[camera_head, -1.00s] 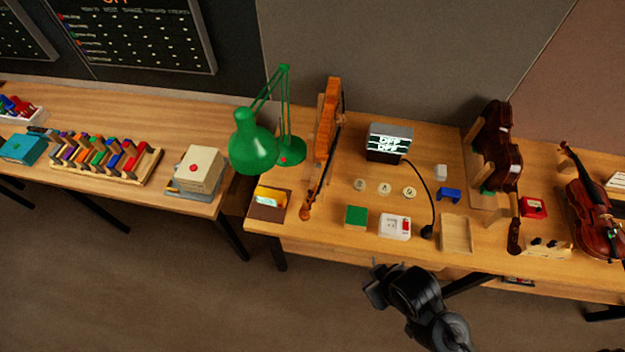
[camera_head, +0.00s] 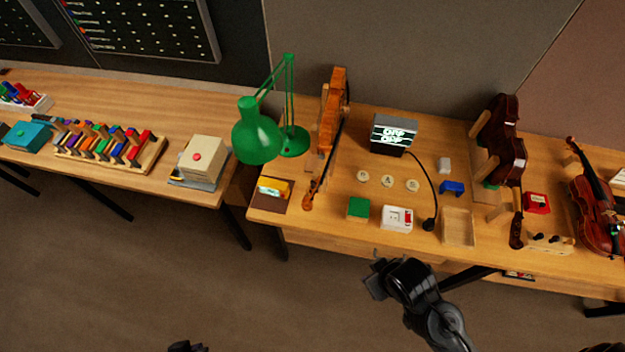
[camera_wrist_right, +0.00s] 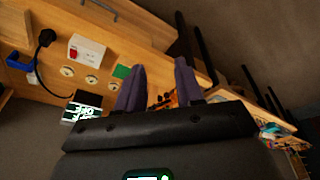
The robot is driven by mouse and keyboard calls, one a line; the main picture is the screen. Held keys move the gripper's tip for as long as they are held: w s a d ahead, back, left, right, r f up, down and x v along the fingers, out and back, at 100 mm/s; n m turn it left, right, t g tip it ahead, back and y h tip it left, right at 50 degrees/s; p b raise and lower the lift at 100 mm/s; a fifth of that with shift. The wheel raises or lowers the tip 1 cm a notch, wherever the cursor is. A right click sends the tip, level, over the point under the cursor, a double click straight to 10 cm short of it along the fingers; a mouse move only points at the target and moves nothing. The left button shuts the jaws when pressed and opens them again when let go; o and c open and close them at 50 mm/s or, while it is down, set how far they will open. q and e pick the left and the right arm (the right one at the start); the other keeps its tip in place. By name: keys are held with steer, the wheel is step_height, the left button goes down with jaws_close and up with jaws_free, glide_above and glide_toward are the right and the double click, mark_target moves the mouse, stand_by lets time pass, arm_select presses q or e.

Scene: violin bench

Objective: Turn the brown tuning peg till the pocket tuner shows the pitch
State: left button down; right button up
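An orange violin (camera_head: 329,125) stands on edge in a wooden cradle, its neck and scroll (camera_head: 308,201) pointing to the bench front. Its pegs are too small to tell apart by colour. A small yellow device with a lit screen (camera_head: 273,187), apparently the pocket tuner, sits on a brown pad left of the scroll. My right gripper (camera_head: 374,279) is in front of the bench, apart from the violin. In the right wrist view its two fingers (camera_wrist_right: 160,86) are spread, with orange parts visible beyond the gap. A dark tip at the bottom edge (camera_head: 187,347) looks like my left gripper, mostly cut off.
A green lamp (camera_head: 258,135) stands left of the violin. A lit display (camera_head: 394,134), a green block (camera_head: 358,208), a white switch box (camera_head: 397,218) and a wooden tray (camera_head: 458,228) lie to the right. A dark violin (camera_head: 500,140) stands farther right.

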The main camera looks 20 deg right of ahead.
step_height(320, 180, down, 8)
steer(key=s+d+g, duration=0.1)
steer(key=s+g, duration=0.1)
steer(key=s, duration=0.1)
step_height(320, 180, up, 8)
steer(key=m+g+p, duration=0.1)
steer(key=m+p, duration=0.1)
steer(key=p, duration=0.1)
glide_above(313, 184)
steer(key=w, duration=0.2)
steer(key=f+b, duration=0.2)
steer(key=f, duration=0.1)
steer(key=f+b, duration=0.6)
steer(key=shift+s+d+f, duration=0.15)
steer(key=shift+s+f, duration=0.1)
steer(key=shift+f+b, duration=0.6)
steer(key=shift+b, duration=0.25)
